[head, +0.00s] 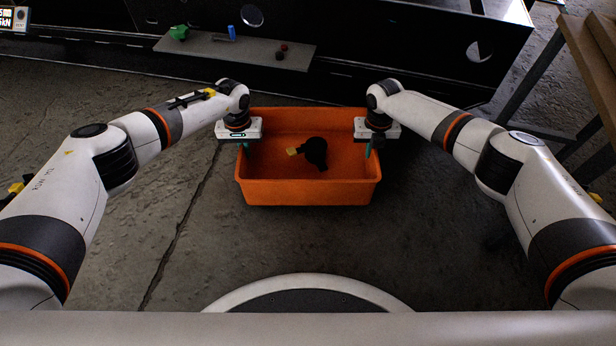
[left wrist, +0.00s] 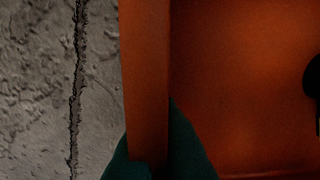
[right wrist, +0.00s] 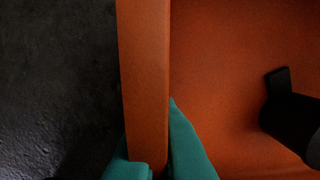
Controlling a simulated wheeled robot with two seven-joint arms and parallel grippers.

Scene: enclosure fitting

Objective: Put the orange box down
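The orange box (head: 310,192) is an open, rectangular tub in the middle of the head view. A black part with a yellow piece (head: 316,152) lies inside it. My left gripper (head: 245,148) is at the box's left wall; in the left wrist view its teal fingers (left wrist: 160,160) sit on both sides of the rim (left wrist: 145,80). My right gripper (head: 369,149) is at the right wall; in the right wrist view its teal fingers (right wrist: 160,160) clasp the rim (right wrist: 145,80). Whether the box's underside touches the floor cannot be told.
A wooden-topped table (head: 590,70) is at the right. The concrete floor (head: 200,220) around the box is clear.

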